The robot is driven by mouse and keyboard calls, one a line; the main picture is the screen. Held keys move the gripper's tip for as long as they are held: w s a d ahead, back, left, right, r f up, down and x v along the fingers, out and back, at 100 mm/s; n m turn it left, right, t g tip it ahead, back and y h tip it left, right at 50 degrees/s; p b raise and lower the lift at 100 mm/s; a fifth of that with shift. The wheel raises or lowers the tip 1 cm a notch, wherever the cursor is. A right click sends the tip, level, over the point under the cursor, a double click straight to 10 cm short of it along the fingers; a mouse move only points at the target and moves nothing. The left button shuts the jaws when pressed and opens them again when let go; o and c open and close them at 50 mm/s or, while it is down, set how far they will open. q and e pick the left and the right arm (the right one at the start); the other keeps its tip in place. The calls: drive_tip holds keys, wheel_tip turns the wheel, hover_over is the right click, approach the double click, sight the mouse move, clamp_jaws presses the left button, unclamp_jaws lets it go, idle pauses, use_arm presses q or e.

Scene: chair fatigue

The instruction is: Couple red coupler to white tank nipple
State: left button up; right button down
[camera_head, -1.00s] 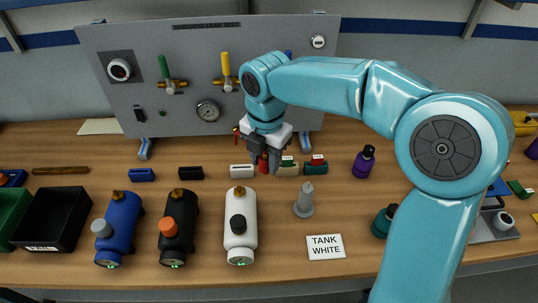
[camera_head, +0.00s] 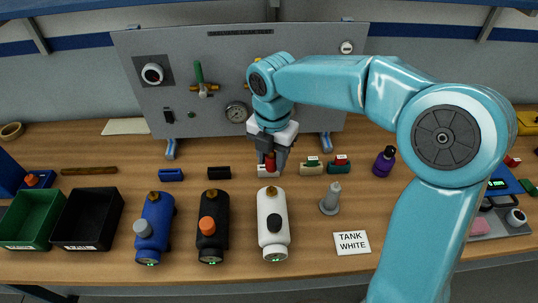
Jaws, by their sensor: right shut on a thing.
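My right gripper (camera_head: 271,160) is shut on the red coupler (camera_head: 270,161), which shows between its fingers. It is just above or beside a small white block (camera_head: 267,171) behind the white tank; I cannot tell whether they touch. The white tank (camera_head: 272,215) lies on the table in front of the gripper, with a black knob on top and a brassy nipple (camera_head: 271,191) at its far end. The coupler is apart from this nipple. My left gripper is not in view.
A black tank (camera_head: 212,230) and a blue tank (camera_head: 155,225) lie left of the white one. A grey cone-like stand (camera_head: 330,199) and a TANK WHITE card (camera_head: 351,243) are to its right. A panel (camera_head: 215,100) with valves and a gauge stands behind.

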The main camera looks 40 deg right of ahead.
sight(273, 168)
drive_tip(key=shift+w, duration=0.1)
drive_tip(key=shift+d+f, duration=0.1)
drive_tip(key=shift+d, duration=0.05)
drive_tip(key=shift+f+b, duration=0.45)
drive_tip(key=shift+f, duration=0.15)
wheel_tip(273, 168, down, 3)
drive_tip(key=shift+r+b, duration=0.1)
drive_tip(key=shift+b, duration=0.85)
drive_tip(key=shift+f+b, duration=0.65)
drive_tip(key=shift+f, duration=0.25)
